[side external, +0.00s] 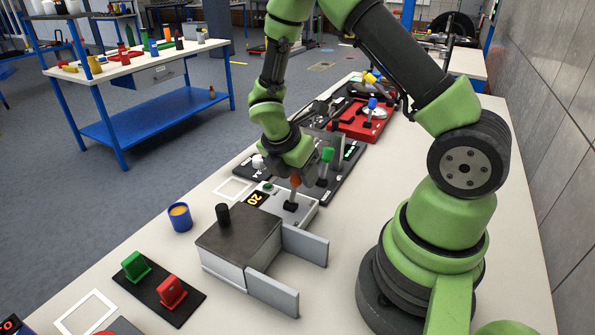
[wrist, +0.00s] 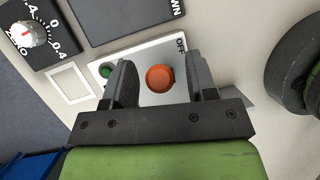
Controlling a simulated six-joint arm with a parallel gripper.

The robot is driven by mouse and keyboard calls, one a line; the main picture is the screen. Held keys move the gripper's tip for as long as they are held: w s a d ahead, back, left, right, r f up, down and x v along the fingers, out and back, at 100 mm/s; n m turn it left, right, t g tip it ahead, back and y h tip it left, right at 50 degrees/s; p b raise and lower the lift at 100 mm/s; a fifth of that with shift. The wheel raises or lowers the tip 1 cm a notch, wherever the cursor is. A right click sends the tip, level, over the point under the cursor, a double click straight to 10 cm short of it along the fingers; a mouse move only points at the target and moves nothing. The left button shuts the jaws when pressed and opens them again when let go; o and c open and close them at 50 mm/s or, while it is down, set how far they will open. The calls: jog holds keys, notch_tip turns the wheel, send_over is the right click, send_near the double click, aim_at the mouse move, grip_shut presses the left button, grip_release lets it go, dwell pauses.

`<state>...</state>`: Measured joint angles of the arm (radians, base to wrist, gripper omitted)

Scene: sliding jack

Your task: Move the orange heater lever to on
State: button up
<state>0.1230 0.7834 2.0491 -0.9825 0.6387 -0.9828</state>
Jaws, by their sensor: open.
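The orange heater lever (side external: 294,185) stands up from a light grey heater box (side external: 308,212) on the bench, just below my gripper. In the wrist view the lever's round orange knob (wrist: 160,78) lies between the two dark fingers of my gripper (wrist: 160,85), with a gap on each side. The word OFF is printed on the panel (wrist: 200,48) near the lever, and a green button (wrist: 106,71) is left of it. My gripper is open and holds nothing. In the side view the fingers are hard to make out against the dark panel behind.
A grey box with a dark lid (side external: 240,235) and two upright grey plates (side external: 305,245) stands nearer the camera. A dark panel with a green-topped lever (side external: 326,160) lies behind. A blue cup (side external: 180,217) stands left. The bench between has some bare surface.

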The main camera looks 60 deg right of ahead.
aim_at(296, 184)
grip_shut()
jog(key=shift+a, duration=0.1)
jog(key=a+h, duration=0.1)
jog(key=h, duration=0.1)
jog(key=a+h, duration=0.1)
jog(key=h, duration=0.1)
jog(key=shift+a+r, duration=0.25)
jog(key=shift+r, duration=0.05)
jog(key=shift+a+f+m+h, duration=0.15)
jog(key=shift+a+h, duration=0.55)
jog(key=shift+h, duration=0.4)
jog(key=shift+a+f+m+h, duration=0.15)
jog(key=shift+a+h, duration=0.5)
jog(key=shift+h, duration=0.45)
jog(key=shift+r, duration=0.1)
grip_release()
